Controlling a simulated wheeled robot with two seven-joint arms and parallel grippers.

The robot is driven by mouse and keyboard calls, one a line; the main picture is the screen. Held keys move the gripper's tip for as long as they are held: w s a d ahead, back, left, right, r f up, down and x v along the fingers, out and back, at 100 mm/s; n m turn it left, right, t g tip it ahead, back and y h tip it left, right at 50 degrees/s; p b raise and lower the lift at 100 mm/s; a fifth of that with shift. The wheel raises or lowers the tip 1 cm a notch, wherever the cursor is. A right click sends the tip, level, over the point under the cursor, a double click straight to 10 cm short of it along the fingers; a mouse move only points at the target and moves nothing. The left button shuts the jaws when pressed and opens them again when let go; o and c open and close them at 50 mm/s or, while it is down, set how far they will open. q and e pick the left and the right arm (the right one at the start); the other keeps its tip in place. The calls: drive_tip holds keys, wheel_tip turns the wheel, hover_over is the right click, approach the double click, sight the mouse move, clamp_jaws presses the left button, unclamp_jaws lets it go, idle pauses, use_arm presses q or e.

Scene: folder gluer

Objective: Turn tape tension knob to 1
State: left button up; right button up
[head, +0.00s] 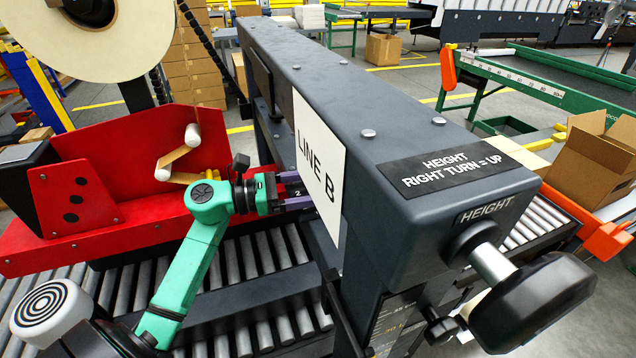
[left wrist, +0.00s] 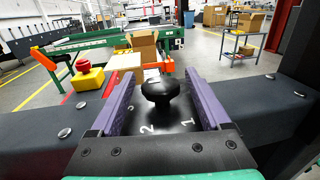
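The tape tension knob (left wrist: 160,92) is black and round-topped, on a dark plate (left wrist: 175,118) with a white 2 at its near left and a white 1 at its near right. A third mark at the left is partly hidden. Which number the knob points to cannot be told. My left gripper (left wrist: 161,78) is open, its purple fingers on either side of the knob with a visible gap at each side. In the head view my left gripper (head: 296,190) reaches behind the LINE B sign (head: 318,165), which hides the knob. My right gripper is not in view.
The dark machine beam (head: 340,85) runs close beside my left gripper and carries a black height handwheel (head: 535,305) at its near end. A red tape unit (head: 120,180) stands at left, above rollers (head: 250,255). An open carton (head: 595,155) is at right.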

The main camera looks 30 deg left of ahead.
use_arm(q)
clamp_jaws()
drive_tip(key=shift+n+t+y, duration=0.3)
drive_tip(key=shift+t, duration=0.1)
drive_tip(key=shift+n+t+y+b, duration=0.4)
drive_tip(key=shift+n+t+y, duration=0.2)
drive_tip(key=shift+y, duration=0.1)
drive_tip(key=shift+r+n+t+y, duration=0.1)
drive_tip(key=shift+n+t+y, duration=0.55)
drive_tip(key=shift+y, duration=0.25)
drive_tip(key=n+t+y+p, duration=0.1)
drive_tip(key=n+y+p, duration=0.1)
drive_tip(key=y+p, duration=0.1)
drive_tip(key=n+t+y+p, duration=0.1)
drive_tip(key=n+y+p, duration=0.1)
drive_tip(key=p, duration=0.1)
drive_tip(key=n+t+y+p, duration=0.1)
drive_tip(key=n+y+p, duration=0.1)
drive_tip(key=y+p, duration=0.1)
drive_tip(key=shift+r+y, duration=0.3)
drive_tip(key=shift+r, duration=0.05)
drive_tip(key=shift+f+n+y+p, duration=0.3)
drive_tip(key=shift+n+y+p, duration=0.35)
drive_tip(key=shift+y+p, duration=0.5)
drive_tip(key=shift+f, duration=0.1)
